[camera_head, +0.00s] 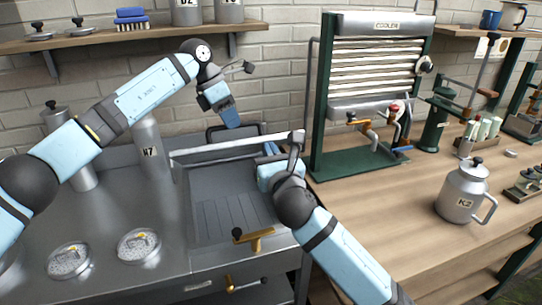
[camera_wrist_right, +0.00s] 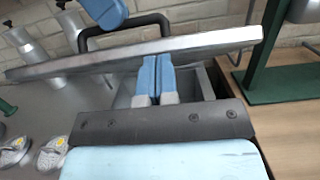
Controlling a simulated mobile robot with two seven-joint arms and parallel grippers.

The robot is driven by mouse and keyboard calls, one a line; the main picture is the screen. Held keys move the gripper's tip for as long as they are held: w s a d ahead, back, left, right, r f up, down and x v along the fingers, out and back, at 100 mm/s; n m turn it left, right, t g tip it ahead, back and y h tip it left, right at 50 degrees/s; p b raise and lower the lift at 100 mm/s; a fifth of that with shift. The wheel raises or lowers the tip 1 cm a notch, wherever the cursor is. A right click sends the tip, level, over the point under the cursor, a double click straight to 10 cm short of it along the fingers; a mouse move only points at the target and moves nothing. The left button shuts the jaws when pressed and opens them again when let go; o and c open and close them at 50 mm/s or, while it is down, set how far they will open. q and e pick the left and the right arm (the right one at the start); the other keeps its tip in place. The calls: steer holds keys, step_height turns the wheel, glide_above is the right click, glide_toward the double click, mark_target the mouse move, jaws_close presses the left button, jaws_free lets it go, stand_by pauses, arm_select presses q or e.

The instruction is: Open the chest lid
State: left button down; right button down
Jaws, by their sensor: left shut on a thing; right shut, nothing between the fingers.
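The metal chest (camera_head: 200,215) is set into the left counter, and its grey interior shows. Its lid (camera_head: 225,151) is raised, seen nearly edge-on as a long pale bar, also across the right wrist view (camera_wrist_right: 90,62). A dark loop handle (camera_head: 217,130) stands behind that edge; it also shows in the right wrist view (camera_wrist_right: 92,40). My left gripper (camera_head: 231,119) is shut on the handle from above; its fingertips partly hide the grip. My right gripper (camera_head: 268,151) is shut and empty at the lid's right part. Its fingertips (camera_wrist_right: 157,62) are close under the lid edge; contact is unclear.
A green-framed cooler rack (camera_head: 375,60) stands right of the chest. A metal bottle (camera_head: 148,150) stands left of it. Brass taps (camera_head: 253,238) are at the chest's front. Round lidded dishes (camera_head: 139,245) lie front left. A K2 jug (camera_head: 464,190) stands on the wooden counter.

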arm_select(q)
steer(key=shift+a+f, duration=0.15)
steer(key=shift+f, duration=0.1)
arm_select(e)
steer(key=shift+w+r, duration=0.6)
steer(key=shift+r, duration=0.3)
arm_select(q)
steer(key=shift+d+f, duration=0.15)
steer(key=shift+d, duration=0.05)
arm_select(e)
steer(key=shift+w, duration=0.15)
steer(key=shift+r, duration=0.1)
arm_select(q)
steer(key=c, duration=1.1)
jaws_free()
arm_select(e)
steer(key=shift+a, duration=0.2)
arm_select(q)
steer(key=shift+w+a+r, duration=0.1)
steer(key=shift+r, duration=0.1)
arm_select(e)
steer(key=shift+f, duration=0.2)
